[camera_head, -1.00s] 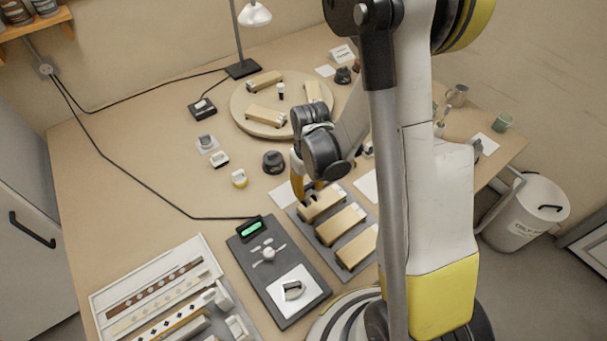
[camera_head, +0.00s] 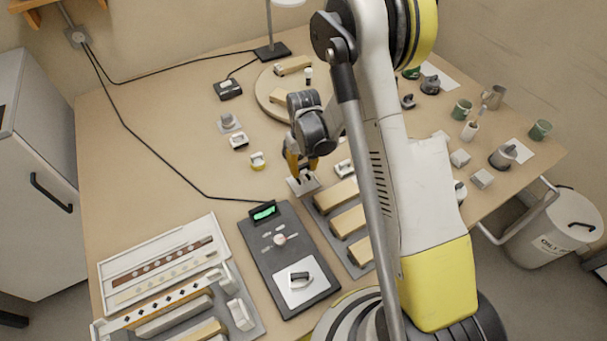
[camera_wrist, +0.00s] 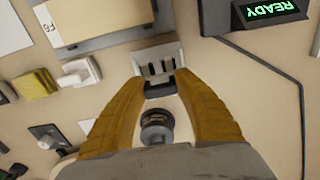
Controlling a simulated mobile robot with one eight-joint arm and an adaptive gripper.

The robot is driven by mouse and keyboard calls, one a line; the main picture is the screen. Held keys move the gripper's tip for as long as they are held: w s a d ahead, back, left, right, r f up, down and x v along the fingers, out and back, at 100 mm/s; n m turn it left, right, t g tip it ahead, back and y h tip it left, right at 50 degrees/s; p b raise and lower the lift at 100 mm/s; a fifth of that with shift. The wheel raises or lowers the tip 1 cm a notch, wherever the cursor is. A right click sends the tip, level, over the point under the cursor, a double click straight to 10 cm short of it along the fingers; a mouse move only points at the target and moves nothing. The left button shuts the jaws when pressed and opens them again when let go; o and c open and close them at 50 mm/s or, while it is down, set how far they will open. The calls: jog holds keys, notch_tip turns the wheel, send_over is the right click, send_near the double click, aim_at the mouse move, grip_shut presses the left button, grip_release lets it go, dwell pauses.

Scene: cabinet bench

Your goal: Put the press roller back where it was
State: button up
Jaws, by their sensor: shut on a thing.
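My gripper (camera_head: 302,178) points down beside the left end of the block tray, low over a small pale pad (camera_head: 296,187). In the wrist view its two yellow fingers (camera_wrist: 159,84) close on a small dark piece, which I take to be the press roller (camera_wrist: 160,91). The fingers hide most of it, and its full shape is not clear. Just beyond the fingertips is a pale plate with dark upright marks (camera_wrist: 155,58). I cannot tell whether the held piece touches the plate.
The dark tray with wooden blocks (camera_head: 348,220) lies right of the gripper. The control panel (camera_head: 283,290) with its green display (camera_head: 264,212) stands nearer. A dark round knob-like object (camera_wrist: 157,125) lies under the wrist. A round wooden board (camera_head: 266,100) is behind.

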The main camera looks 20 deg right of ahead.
aim_at(303, 172)
jog(key=shift+f, duration=1.25)
jog(key=shift+b, duration=0.3)
jog(key=shift+f+b, duration=0.3)
jog(key=shift+c, duration=1)
jog(key=shift+s+f+b, duration=0.1)
jog(key=shift+f+b, duration=0.25)
jog(key=shift+b, duration=0.05)
grip_shut()
jog(key=o, duration=1.2)
grip_release()
jog(key=shift+r, duration=0.1)
